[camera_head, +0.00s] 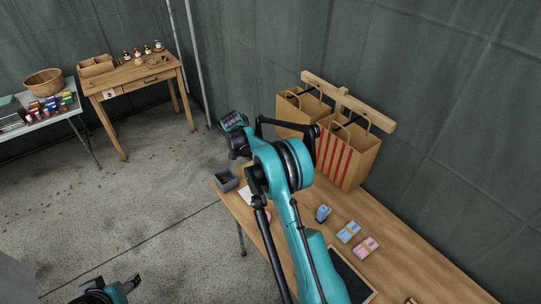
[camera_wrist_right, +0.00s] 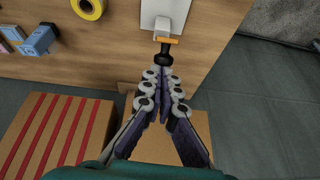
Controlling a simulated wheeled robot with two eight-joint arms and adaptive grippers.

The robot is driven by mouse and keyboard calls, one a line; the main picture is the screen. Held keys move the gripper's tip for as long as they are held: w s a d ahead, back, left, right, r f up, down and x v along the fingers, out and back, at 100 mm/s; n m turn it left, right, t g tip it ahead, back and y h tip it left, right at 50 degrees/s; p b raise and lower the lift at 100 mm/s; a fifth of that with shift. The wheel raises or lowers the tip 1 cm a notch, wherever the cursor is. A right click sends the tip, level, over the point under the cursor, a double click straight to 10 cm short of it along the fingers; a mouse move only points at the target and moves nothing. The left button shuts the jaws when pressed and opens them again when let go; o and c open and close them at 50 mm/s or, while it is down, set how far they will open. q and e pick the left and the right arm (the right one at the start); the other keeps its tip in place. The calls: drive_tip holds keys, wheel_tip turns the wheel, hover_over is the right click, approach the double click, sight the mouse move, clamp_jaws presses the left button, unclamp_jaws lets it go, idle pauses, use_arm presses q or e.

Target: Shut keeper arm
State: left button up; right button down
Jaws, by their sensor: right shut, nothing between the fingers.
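A white plate with a grey block (camera_wrist_right: 163,22) sits on the wooden table in the right wrist view. A short orange bar (camera_wrist_right: 166,41) with a black knob lies at its near end; it may be the keeper arm, but I cannot tell for sure. My right gripper (camera_wrist_right: 165,75) is shut and empty, its tips right at the black knob; I cannot tell whether they touch. In the head view my right arm hides these fingers and most of the plate; a white patch (camera_head: 245,196) shows beside it. My left gripper (camera_head: 103,291) is at the bottom left, its fingers unclear.
A grey box (camera_head: 227,180), blue packs (camera_head: 349,232) and a pink pack (camera_head: 366,247) are on the table. Open floor lies left.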

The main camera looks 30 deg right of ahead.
drive_tip(key=s+a+f+t+h+b, duration=0.1)
drive_tip(key=a+f+h+b, duration=0.6)
drive_tip(key=b, duration=0.6)
wheel_tip(320, 180, down, 4)
drive_tip(key=a, duration=0.2)
drive_tip(key=shift+s+a+r+h, duration=0.2)
drive_tip(key=shift+s+a+h, duration=0.05)
drive_tip(key=shift+a+h, duration=0.1)
drive_tip(key=shift+f, duration=0.1)
drive_tip(key=shift+a, duration=0.1)
